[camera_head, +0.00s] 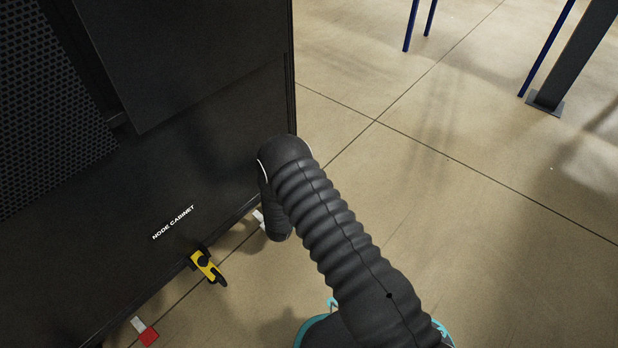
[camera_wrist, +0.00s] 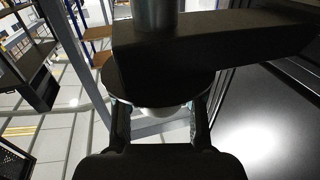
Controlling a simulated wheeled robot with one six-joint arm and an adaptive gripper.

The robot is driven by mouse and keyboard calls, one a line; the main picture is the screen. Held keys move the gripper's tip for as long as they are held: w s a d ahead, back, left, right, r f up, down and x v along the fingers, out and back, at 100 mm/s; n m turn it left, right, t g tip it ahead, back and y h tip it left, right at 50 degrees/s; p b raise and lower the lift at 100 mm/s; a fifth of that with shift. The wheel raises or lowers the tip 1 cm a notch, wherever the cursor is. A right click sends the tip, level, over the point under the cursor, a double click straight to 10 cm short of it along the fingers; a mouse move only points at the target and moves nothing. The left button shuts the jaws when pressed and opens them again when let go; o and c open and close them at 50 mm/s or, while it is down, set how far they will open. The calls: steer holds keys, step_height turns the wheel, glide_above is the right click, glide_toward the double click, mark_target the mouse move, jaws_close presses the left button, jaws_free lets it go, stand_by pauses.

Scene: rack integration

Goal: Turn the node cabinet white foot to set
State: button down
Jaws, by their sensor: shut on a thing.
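The black node cabinet (camera_head: 190,150) stands at the left of the head view, with a white "NODE CABINET" label low on its front. The white foot (camera_head: 258,216) shows as a small pale piece under the cabinet's lower edge, mostly hidden behind my arm. In the wrist view a pale rounded part of the white foot (camera_wrist: 172,110) shows below a dark round disc. My gripper (camera_wrist: 161,122) has one finger on each side of it and is shut on it. The fingertips are hidden in the head view. How far the foot is turned cannot be told.
A yellow-and-black piece (camera_head: 207,266) sits at the cabinet's lower edge, with a red-and-white foot (camera_head: 146,333) farther left. The floor right of my arm is clear. Blue posts and a dark upright (camera_head: 575,50) stand at the back right.

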steer(key=shift+s+d+m+g+h, duration=0.15)
steer(key=shift+m+g+h, duration=0.45)
steer(key=shift+h, duration=0.7)
steer(key=c, duration=1)
jaws_free()
steer(key=v, duration=1.2)
steer(key=shift+r, duration=0.1)
